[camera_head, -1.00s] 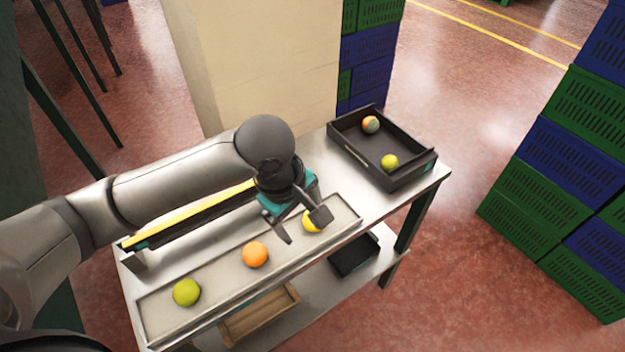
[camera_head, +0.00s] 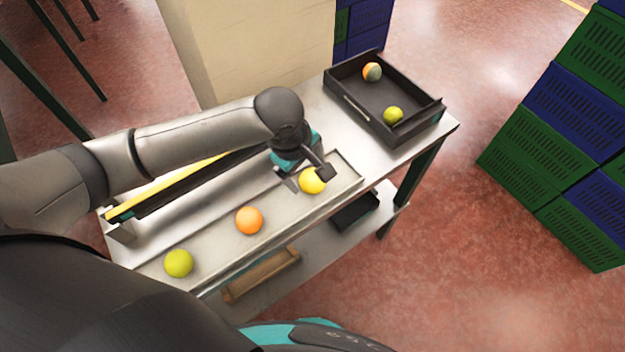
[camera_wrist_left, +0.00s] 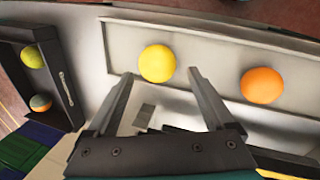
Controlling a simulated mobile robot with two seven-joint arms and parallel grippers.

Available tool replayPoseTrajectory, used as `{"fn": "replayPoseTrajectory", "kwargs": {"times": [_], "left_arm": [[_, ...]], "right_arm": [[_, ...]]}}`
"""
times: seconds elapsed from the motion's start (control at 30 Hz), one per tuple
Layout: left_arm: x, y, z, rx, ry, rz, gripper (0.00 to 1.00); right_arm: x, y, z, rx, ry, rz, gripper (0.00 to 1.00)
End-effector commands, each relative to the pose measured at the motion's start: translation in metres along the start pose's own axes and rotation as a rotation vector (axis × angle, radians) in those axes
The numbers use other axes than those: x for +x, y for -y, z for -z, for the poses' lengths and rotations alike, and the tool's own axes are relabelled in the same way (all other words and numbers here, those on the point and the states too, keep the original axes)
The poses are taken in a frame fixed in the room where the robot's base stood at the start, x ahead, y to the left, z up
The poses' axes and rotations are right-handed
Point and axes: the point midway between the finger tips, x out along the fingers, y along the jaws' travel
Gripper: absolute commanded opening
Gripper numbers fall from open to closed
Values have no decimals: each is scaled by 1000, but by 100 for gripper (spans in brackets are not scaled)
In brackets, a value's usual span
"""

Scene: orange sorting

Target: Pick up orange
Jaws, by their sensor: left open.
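Three round fruits lie in a row on the long shallow tray (camera_head: 215,243): a yellow one (camera_head: 312,180) at the right end, an orange one (camera_head: 249,220) in the middle, and a yellow-green one (camera_head: 179,263) at the left. My left gripper (camera_head: 308,177) is open and low at the yellow fruit. In the left wrist view, the yellow fruit (camera_wrist_left: 157,63) sits just beyond the gap between the open fingertips (camera_wrist_left: 160,78), and the orange fruit (camera_wrist_left: 262,85) lies to the right of the fingers. My right gripper is not in view.
A dark bin (camera_head: 392,137) at the table's far right end holds a green fruit (camera_head: 393,116) and an orange-and-grey one (camera_head: 372,72). A yellow-and-black rail (camera_head: 165,188) runs behind the tray. Stacked green and blue crates (camera_head: 560,130) stand at the right.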

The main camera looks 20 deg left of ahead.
Motion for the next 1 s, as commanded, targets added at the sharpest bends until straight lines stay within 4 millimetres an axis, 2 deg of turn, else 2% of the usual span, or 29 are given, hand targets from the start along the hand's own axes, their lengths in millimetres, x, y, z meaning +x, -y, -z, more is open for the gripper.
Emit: {"fn": "replayPoseTrajectory", "kwargs": {"times": [0.13, 0.4, 0.53, 0.73, 0.77, 1.0], "left_arm": [[11, -1, 0, 0, -1, 0, 87], [46, -4, 0, 0, -2, 0, 87], [53, -4, -1, 1, -1, -2, 87], [53, -4, -1, 1, -1, -2, 87], [53, -4, -1, 1, -1, -2, 86], [53, -4, 0, 1, -1, -1, 59]], "right_arm": [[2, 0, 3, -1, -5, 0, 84], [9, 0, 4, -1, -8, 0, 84], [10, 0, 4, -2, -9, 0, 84], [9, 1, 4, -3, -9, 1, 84], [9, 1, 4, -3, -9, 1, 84], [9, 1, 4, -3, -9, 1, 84]]}}
